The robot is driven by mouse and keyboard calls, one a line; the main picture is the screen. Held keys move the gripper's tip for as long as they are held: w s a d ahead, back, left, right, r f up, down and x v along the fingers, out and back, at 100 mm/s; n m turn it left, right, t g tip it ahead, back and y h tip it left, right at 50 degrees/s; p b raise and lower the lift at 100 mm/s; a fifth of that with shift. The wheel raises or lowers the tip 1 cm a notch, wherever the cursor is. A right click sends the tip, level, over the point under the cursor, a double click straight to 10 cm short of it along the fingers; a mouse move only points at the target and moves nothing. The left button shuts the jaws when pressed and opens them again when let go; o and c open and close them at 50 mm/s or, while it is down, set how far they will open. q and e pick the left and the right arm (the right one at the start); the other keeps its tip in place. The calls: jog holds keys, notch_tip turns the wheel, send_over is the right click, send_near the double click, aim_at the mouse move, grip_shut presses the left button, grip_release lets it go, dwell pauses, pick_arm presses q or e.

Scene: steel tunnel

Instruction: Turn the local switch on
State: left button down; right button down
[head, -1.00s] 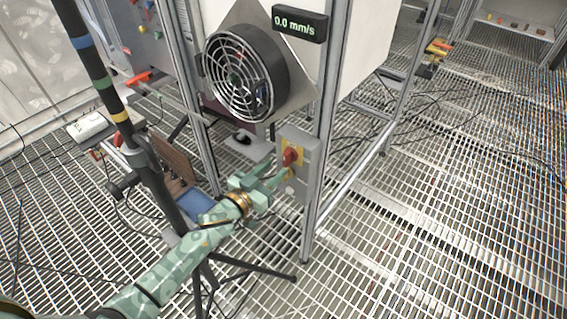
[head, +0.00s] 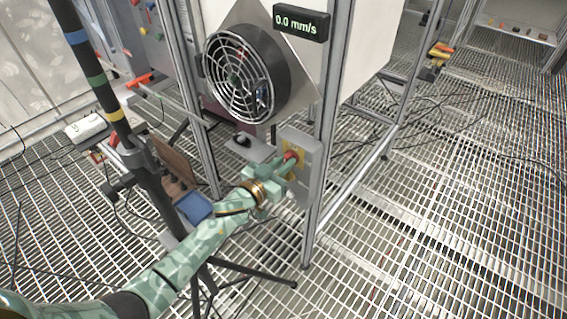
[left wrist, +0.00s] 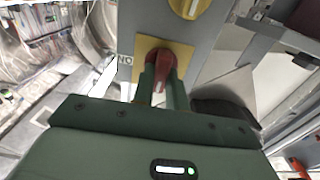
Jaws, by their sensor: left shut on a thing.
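The local switch is a red rotary knob (left wrist: 160,64) on a yellow plate (left wrist: 183,55), on a grey box (head: 301,146) fixed to the frame post. In the head view the red knob (head: 291,156) shows just past my fingers. My left gripper (head: 284,169) reaches it from the left and front. In the left wrist view the two green fingers (left wrist: 160,86) stand on either side of the knob's handle and are shut on it. A second, yellow knob (left wrist: 188,6) sits on the same box. My right gripper is not in view.
A round fan with a grille (head: 240,80) is above the box, with a display (head: 300,22) reading 0.0 mm/s. A dark striped pole (head: 98,90) on a tripod stands left, close to my arm. Open grating floor (head: 440,220) lies to the right.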

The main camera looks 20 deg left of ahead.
pick_arm(q)
jog(key=shift+s+d+f+m+b, duration=0.15)
jog(key=shift+m+b, duration=0.1)
jog(key=shift+m, duration=2.75)
jog(key=shift+w+f+m+b, duration=0.1)
jog(key=shift+m+b, duration=0.2)
jog(key=shift+m, duration=2.7)
jog(key=shift+s+d+f+m+b, duration=0.15)
jog(key=shift+m+b, duration=0.1)
jog(key=shift+m, duration=2.75)
jog(key=shift+a, duration=0.1)
jog(key=c, duration=1.4)
grip_release()
jog(key=shift+r, duration=0.1)
